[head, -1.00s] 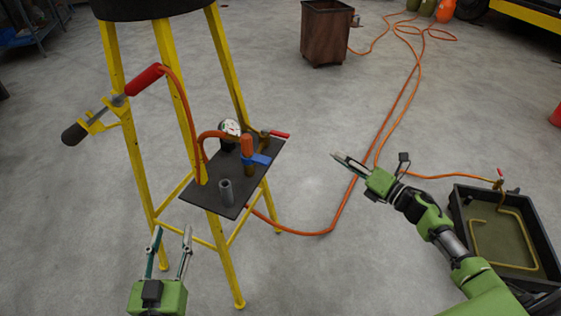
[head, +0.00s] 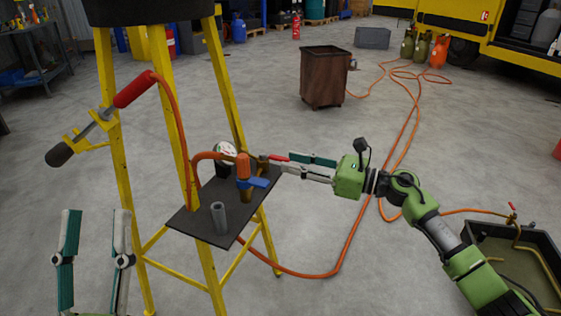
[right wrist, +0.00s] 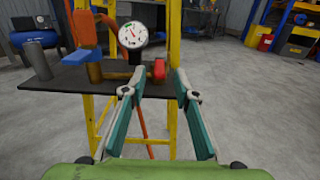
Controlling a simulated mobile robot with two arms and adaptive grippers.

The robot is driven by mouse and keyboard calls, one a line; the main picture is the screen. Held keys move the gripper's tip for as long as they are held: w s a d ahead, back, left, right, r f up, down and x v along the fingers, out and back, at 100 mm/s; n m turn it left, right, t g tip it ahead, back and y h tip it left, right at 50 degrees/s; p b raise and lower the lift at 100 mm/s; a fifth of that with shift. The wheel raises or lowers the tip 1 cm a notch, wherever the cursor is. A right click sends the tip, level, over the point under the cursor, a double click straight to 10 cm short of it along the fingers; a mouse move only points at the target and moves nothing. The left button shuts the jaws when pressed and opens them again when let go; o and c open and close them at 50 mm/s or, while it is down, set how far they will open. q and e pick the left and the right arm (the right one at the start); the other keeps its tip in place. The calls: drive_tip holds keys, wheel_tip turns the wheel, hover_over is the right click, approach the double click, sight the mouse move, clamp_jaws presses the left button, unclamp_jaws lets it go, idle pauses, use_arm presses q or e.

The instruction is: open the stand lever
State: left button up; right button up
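A yellow-legged stand carries a dark plate (head: 203,225) with brass and orange pipe fittings. A small red lever (head: 278,157) sticks out at the plate's right side. In the right wrist view the lever's red end (right wrist: 158,70) points towards me, just beyond and between the fingertips. My right gripper (head: 287,164) is open, its tips close to the lever; contact is not clear. It is open and empty in the right wrist view (right wrist: 154,85). A blue handle (head: 259,182) sits on the orange fitting (head: 243,166). My left gripper (head: 97,213) is open and empty, left of the stand.
A pressure gauge (right wrist: 133,35) and a grey tube (head: 219,217) stand on the plate. A red-and-black nozzle (head: 134,88) hangs on the stand's left. An orange hose (head: 346,240) runs across the floor. A black tray (head: 515,258) lies at lower right.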

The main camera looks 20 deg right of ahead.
sight(281, 157)
drive_tip(key=shift+x, duration=2.15)
clamp_jaws()
